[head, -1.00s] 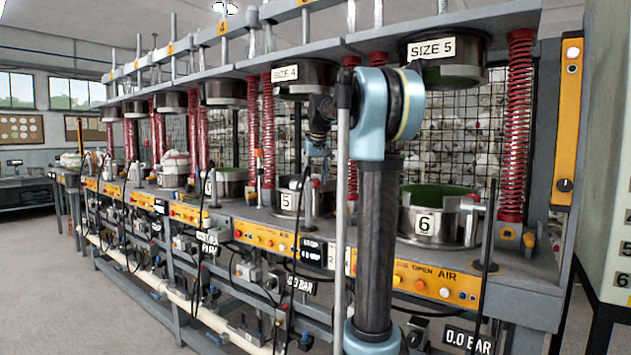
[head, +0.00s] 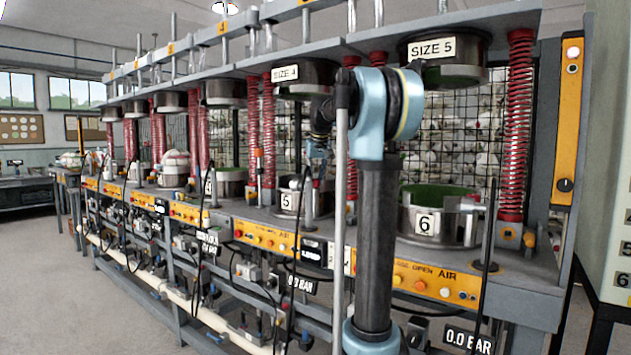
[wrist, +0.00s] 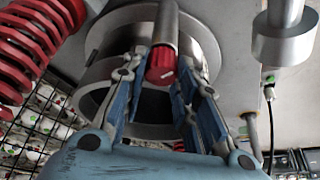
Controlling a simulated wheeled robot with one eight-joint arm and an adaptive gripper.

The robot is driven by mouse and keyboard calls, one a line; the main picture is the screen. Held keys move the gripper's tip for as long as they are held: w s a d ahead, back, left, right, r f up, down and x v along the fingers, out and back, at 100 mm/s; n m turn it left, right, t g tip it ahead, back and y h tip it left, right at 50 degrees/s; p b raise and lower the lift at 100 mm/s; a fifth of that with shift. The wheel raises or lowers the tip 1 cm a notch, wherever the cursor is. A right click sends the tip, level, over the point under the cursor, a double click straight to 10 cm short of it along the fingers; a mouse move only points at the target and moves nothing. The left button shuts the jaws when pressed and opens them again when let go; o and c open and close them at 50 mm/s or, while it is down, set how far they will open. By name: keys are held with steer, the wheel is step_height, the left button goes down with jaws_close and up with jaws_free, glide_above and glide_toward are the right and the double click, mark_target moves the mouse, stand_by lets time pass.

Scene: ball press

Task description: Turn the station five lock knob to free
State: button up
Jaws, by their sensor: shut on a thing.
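A red ribbed knob (wrist: 162,65) sits at the end of a metal rod in the wrist view. My gripper (wrist: 163,60) has its blue fingers on either side of the knob and is shut on it. In the head view my gripper (head: 319,148) is small and partly hidden by my own arm, above the pot marked 5 (head: 288,201) and below the head marked SIZE 4 (head: 296,80). The knob cannot be made out in the head view, and no free or locked marking is readable on it.
A red spring (wrist: 30,50) stands to the left of the fingers in the wrist view, and a metal cylinder (wrist: 284,42) to the right. In the head view the pot marked 6 (head: 438,222) stands to the right. Grey floor (head: 60,285) is clear at left.

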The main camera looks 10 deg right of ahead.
steer(key=shift+d+n+g+y, duration=0.15)
steer(key=shift+n+y, duration=0.3)
steer(key=shift+n, duration=0.8)
steer(key=shift+n+g+y, duration=0.15)
steer(key=shift+n+y, duration=0.3)
steer(key=shift+n, duration=0.8)
steer(key=o, duration=1.1)
steer(key=shift+c, duration=0.2)
steer(key=v, duration=1.1)
steer(key=shift+d+r, duration=0.15)
steer(key=shift+r, duration=0.25)
steer(key=shift+s+r, duration=0.1)
